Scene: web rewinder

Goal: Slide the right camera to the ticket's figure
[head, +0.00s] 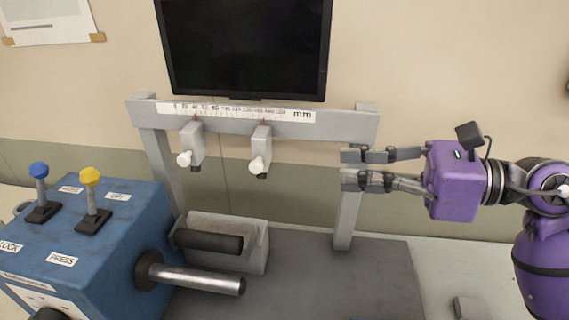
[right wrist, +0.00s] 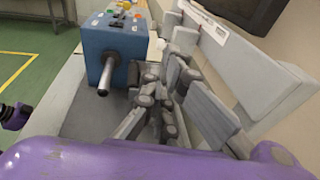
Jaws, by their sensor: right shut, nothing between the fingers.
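The right camera (head: 261,145), a grey block with a white round knob, hangs from the grey crossbar (head: 345,125) just right of the middle of the mm scale (head: 237,111). The left camera (head: 192,143), of like shape, hangs further left on the bar. My right gripper (head: 345,167) is shut and empty, at the right upright of the frame and well right of the right camera, touching neither camera. Its fingers also show in the right wrist view (right wrist: 160,85). The scale's small figures are too blurred to read. No ticket can be made out for sure. My left gripper is not seen.
A dark monitor (head: 245,45) stands above the bar. A blue box (head: 90,240) with blue and yellow levers stands at the left; a metal shaft (head: 200,280) and a dark roller (head: 208,241) lie below the cameras. Space between right camera and gripper looks clear.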

